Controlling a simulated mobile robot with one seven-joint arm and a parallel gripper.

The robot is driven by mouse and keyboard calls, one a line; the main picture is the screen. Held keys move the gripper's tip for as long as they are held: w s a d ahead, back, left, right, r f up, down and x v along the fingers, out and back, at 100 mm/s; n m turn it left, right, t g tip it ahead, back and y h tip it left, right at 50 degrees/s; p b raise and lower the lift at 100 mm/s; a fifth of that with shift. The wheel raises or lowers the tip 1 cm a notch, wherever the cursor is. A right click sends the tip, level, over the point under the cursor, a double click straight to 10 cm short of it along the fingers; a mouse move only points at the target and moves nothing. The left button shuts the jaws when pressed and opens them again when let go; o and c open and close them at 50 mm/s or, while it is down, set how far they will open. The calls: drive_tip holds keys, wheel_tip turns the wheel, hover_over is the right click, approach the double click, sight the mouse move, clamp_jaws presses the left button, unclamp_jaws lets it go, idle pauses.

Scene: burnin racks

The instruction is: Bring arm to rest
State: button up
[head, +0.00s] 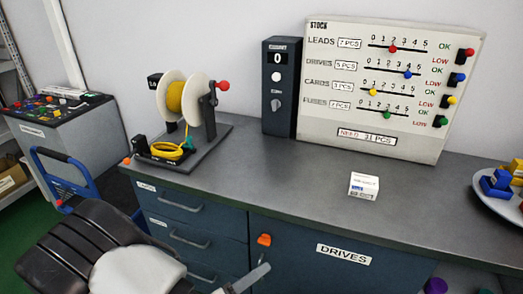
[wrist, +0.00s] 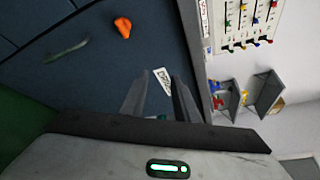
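My arm reaches in from the lower left of the head view, in front of the blue drawer cabinet (head: 190,208). My gripper (head: 258,280) is partly cut off at the bottom edge there, in front of the cabinet door labelled DRIVES (head: 345,262). In the wrist view its two fingers (wrist: 158,88) stand apart with nothing between them. The DRIVES label (wrist: 163,78) shows beyond the fingertips, and an orange knob (wrist: 123,27) lies further off to the left. The gripper appears clear of the cabinet front, though the exact gap cannot be told.
The grey worktop (head: 290,190) carries a cable spool stand (head: 185,110), a counter box (head: 279,88), a stock board (head: 390,85), a small white box (head: 364,185) and a plate of coloured parts (head: 500,205). A blue-handled cart (head: 65,175) stands at left. The worktop's middle is mostly bare.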

drive_tip(key=s+d+r+m+g+y, duration=0.4)
drive_tip(key=d+r+m, duration=0.3)
drive_tip(key=r+m, duration=0.6)
drive_tip(key=s+d+r+m+g+y, duration=0.2)
drive_tip(key=d+r+m+g+y, duration=0.5)
drive_tip(key=m, duration=1)
wheel_tip(320, 180, up, 24)
drive_tip(key=s+d+m+t+p, duration=0.2)
drive_tip(key=m+t+p, duration=0.3)
drive_tip(key=m+p, duration=0.4)
drive_tip(key=p, duration=0.5)
drive_tip(key=shift+s+y+p, duration=0.3)
drive_tip(key=shift+s+p, duration=0.1)
